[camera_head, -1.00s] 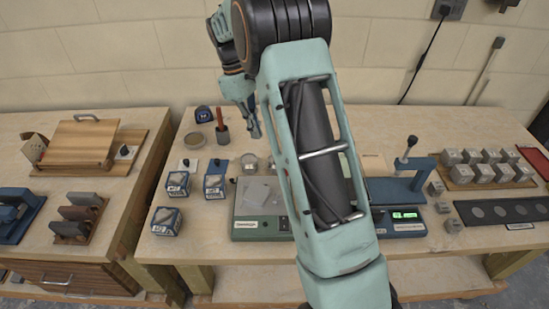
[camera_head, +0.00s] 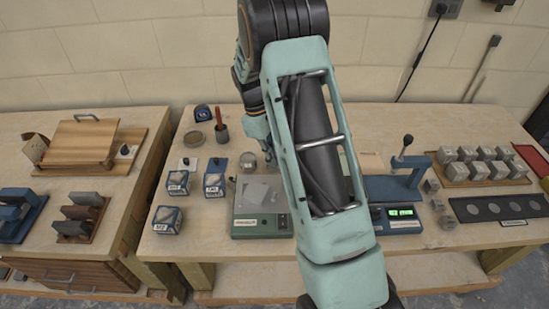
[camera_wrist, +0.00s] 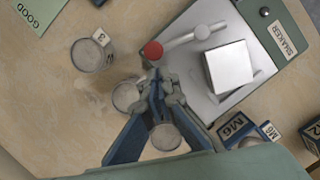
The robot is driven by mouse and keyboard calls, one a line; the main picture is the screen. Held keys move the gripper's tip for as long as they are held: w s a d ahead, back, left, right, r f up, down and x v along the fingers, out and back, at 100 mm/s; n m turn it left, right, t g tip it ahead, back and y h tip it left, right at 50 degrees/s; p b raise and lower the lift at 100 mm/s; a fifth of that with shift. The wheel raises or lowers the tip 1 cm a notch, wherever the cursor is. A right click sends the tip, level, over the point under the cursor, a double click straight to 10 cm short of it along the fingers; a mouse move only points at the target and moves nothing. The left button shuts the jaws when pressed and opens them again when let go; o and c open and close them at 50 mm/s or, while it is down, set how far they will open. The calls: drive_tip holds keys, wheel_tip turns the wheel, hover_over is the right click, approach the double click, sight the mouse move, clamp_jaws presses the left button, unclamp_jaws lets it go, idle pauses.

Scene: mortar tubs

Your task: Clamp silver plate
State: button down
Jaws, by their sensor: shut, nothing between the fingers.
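The green shaker (camera_head: 247,229) stands near the front of the table, left of my arm. In the wrist view its flat silver plate (camera_wrist: 188,84) lies right of my gripper, carrying a square silver block (camera_wrist: 228,67). A silver lever (camera_wrist: 182,40) with a red knob (camera_wrist: 153,50) lies across the plate's upper part. My gripper (camera_wrist: 155,84) is shut and empty. Its tips appear just below the red knob, with no visible contact. In the head view my arm hides most of my gripper (camera_head: 266,143).
Round metal tubs (camera_wrist: 90,55) lie around and under my gripper, one tagged 3. Labelled cube moulds (camera_head: 177,183) stand left of the shaker. A blue press (camera_head: 395,185) and a scale (camera_head: 403,212) are right of my arm. A green GOOD card (camera_wrist: 35,12) lies upper left.

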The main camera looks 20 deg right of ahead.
drive_tip(key=shift+s+d, duration=0.2)
drive_tip(key=shift+s+d+m, duration=0.15)
drive_tip(key=shift+d+m, duration=0.35)
drive_tip(key=shift+m, duration=0.2)
drive_tip(key=shift+s+d+f+m+g+y+b, duration=0.15)
drive_tip(key=shift+s+d+m+y+b, duration=0.1)
drive_tip(key=shift+d+m, duration=0.25)
drive_tip(key=shift+s+d+r+m+g+y+b, duration=0.1)
drive_tip(key=shift+s+d+m+g+y+b, duration=0.15)
drive_tip(key=shift+m, duration=0.45)
drive_tip(key=s+d+m+y+b, duration=0.1)
drive_tip(key=s+d+m+y, duration=0.1)
drive_tip(key=s+m, duration=0.4)
drive_tip(key=d+m, duration=0.1)
drive_tip(key=m, duration=0.3)
drive_tip(key=shift+d+m+b, duration=0.2)
drive_tip(key=shift+m+b, duration=0.2)
drive_tip(key=shift+f, duration=0.1)
